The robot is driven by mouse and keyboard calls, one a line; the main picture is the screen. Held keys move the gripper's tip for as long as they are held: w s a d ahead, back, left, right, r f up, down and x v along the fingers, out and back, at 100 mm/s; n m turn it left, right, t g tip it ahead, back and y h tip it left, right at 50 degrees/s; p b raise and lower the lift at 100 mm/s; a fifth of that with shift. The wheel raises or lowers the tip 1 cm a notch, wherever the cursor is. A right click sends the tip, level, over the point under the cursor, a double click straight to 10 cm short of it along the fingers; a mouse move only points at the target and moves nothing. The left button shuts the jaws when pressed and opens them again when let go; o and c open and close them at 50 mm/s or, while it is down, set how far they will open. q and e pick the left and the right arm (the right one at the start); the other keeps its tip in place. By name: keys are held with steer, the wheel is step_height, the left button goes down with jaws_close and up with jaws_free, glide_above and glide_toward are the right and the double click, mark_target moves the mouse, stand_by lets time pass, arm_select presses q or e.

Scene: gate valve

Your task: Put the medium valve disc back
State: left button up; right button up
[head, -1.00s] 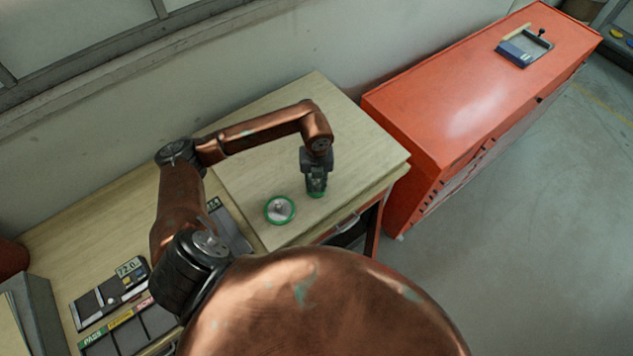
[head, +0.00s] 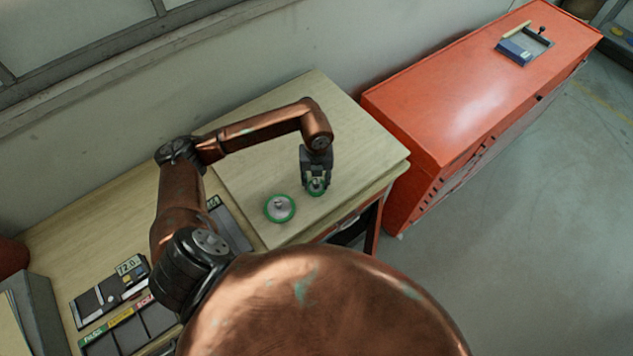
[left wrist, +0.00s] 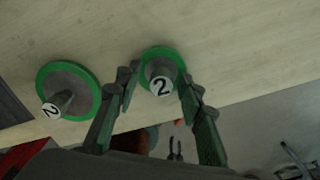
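Two green-rimmed valve discs with grey hubs lie on the wooden table. The larger-looking disc (head: 280,208) is left of my left gripper (head: 317,182); it also shows at left in the left wrist view (left wrist: 84,78). The smaller-looking disc (head: 316,192) is under my left gripper, near the table's front edge. In the left wrist view, this disc (left wrist: 160,52) has a hub marked 2, between and beyond the spread fingers of my left gripper (left wrist: 160,125). The fingers are open, with gaps beside the hub. The other hub is also marked 2. My right gripper is not in view.
An orange cabinet (head: 470,110) stands right of the table (head: 350,125), with a small tray (head: 525,46) on top. Dark trays (head: 108,293) with labels lie at the table's left. The table is bare behind my left gripper.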

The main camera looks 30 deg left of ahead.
mark_target(316, 181)
arm_select(q)
step_height(316, 181, up, 12)
steer(key=b, duration=0.3)
stand_by(0.4)
